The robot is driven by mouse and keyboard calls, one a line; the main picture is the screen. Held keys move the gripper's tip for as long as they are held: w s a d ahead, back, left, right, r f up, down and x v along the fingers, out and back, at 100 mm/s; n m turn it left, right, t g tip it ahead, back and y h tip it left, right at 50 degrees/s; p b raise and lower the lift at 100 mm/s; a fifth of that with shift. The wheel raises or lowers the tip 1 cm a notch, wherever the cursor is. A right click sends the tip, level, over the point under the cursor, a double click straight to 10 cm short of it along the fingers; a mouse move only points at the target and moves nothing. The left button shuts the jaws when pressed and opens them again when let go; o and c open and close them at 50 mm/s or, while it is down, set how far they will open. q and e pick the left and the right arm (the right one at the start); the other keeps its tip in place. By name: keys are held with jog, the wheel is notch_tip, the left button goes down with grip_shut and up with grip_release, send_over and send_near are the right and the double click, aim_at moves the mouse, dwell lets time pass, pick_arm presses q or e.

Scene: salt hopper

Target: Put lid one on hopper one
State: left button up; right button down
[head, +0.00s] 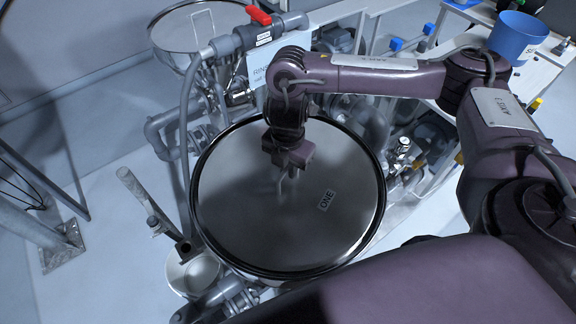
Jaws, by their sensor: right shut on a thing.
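Lid one (250,220) is a large round grey metal lid with a dark rim and a label reading ONE. It lies over the top of hopper one in the middle of the head view. The hopper under it is mostly hidden, so I cannot tell whether the lid is fully seated. My right gripper (288,172) points down over the middle of the lid and is shut on its handle, which is largely hidden by the fingers. My left gripper is not in view.
A second round vessel with a metal lid (205,27) stands at the top left, beside a pipe with a red valve handle (258,15). A blue bucket (517,38) stands at the top right. A small metal pot (192,272) is at the lower left. Pipes surround the hopper.

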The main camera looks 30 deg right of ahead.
jog(key=shift+r, duration=0.1)
jog(key=shift+f+b, duration=0.3)
jog(key=shift+f, duration=0.25)
dwell(0.3)
jog(key=c, duration=1.4)
grip_release()
jog(key=shift+r+p, duration=0.85)
jog(key=shift+r, duration=3.05)
